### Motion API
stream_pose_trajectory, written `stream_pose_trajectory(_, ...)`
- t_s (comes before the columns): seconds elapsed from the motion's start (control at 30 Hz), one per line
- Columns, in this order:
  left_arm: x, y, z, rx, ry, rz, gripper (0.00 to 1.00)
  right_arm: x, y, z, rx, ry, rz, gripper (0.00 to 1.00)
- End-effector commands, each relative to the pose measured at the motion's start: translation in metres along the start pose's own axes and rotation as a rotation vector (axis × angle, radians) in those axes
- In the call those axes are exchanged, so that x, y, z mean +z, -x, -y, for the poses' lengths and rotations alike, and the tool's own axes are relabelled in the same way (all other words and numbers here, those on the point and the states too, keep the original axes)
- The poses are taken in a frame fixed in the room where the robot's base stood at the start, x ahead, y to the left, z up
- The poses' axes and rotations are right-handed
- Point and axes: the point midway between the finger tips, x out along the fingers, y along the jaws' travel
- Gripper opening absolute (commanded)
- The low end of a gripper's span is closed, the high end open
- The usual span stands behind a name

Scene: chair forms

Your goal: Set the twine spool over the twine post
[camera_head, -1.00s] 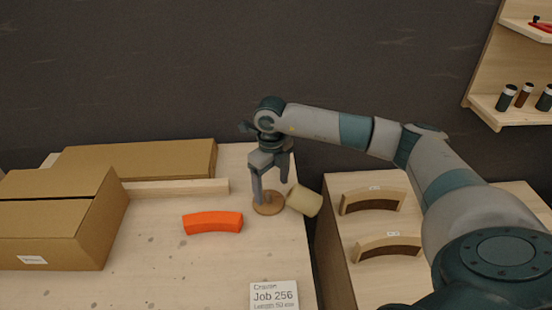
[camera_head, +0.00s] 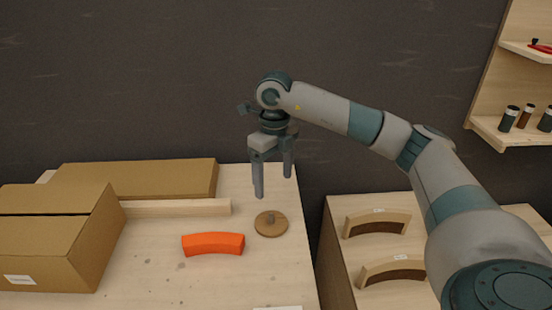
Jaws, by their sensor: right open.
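The twine post is a round wooden base (camera_head: 271,224) with a short peg at its centre, standing near the right edge of the left worktop. Nothing sits over the peg. My right gripper (camera_head: 272,187) is above the post, pointing down, with its two fingers apart and nothing between them. The pale twine spool is not visible in the current view. My left gripper is not in view.
An orange curved block (camera_head: 213,244) lies left of the post. Cardboard boxes (camera_head: 137,180) and a wooden strip (camera_head: 176,208) are at the left. A gap separates this worktop from a lower right surface with two curved wooden pieces (camera_head: 377,223). A shelf (camera_head: 515,135) hangs at upper right.

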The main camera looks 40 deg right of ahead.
Motion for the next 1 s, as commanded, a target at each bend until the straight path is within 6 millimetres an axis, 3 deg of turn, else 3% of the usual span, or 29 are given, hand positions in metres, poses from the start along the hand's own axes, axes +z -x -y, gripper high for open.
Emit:
stream_pose_trajectory(0.1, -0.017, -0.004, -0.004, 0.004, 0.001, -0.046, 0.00, 0.000, 0.024, 0.001, 0.001, -0.001, 0.006, 0.76)
stream_pose_trajectory(0.4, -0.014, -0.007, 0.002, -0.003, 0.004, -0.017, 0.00, -0.002, 0.066, 0.003, 0.004, -0.001, 0.006, 0.76)
stream_pose_trajectory(1.0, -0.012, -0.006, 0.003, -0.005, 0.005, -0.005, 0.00, -0.003, 0.073, 0.003, 0.005, -0.001, 0.004, 0.76)
